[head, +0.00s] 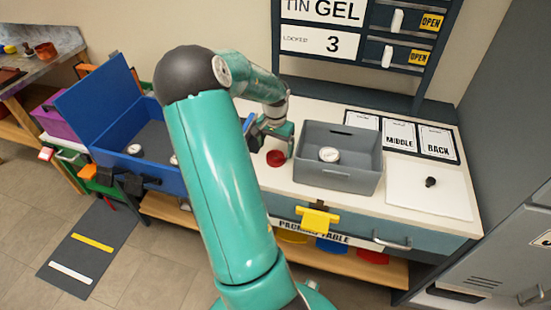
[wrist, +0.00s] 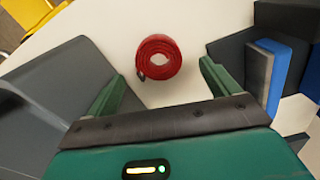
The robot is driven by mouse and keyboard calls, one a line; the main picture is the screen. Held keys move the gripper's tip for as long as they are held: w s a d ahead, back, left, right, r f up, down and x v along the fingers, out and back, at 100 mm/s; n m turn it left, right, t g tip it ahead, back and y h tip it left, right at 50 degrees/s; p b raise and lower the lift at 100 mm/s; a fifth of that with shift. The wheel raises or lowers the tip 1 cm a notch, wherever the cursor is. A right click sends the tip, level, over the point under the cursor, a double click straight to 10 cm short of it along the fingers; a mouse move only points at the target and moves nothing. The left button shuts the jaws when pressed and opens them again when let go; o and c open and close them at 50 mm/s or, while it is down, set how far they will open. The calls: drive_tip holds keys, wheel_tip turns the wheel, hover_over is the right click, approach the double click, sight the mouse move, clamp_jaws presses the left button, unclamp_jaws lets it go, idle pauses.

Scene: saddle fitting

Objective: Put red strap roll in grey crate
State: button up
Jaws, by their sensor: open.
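The red strap roll (head: 276,158) lies on the white table top, just left of the grey crate (head: 337,180). In the wrist view the roll (wrist: 158,57) shows as a coiled ring with a dark end piece at its lower left. My gripper (wrist: 158,85) is open and empty, with its two green fingers on either side below the roll in the picture. In the head view my gripper (head: 280,135) is close to the roll and partly hidden by my arm. The grey crate holds a round white item (head: 329,154); its wall also shows at the left of the wrist view (wrist: 45,110).
A blue box (head: 115,110) with a raised lid stands left of the table, partly behind my arm. A blue and grey block (wrist: 265,75) lies right of the roll in the wrist view. A white board (head: 430,188) with a small dark object lies right of the crate.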

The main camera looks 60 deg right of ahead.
sight(276, 155)
wheel_tip(276, 155, down, 4)
drive_tip(key=shift+r, duration=0.2)
drive_tip(key=c, duration=1.2)
drive_tip(key=shift+r, duration=0.1)
drive_tip(key=shift+c, duration=0.2)
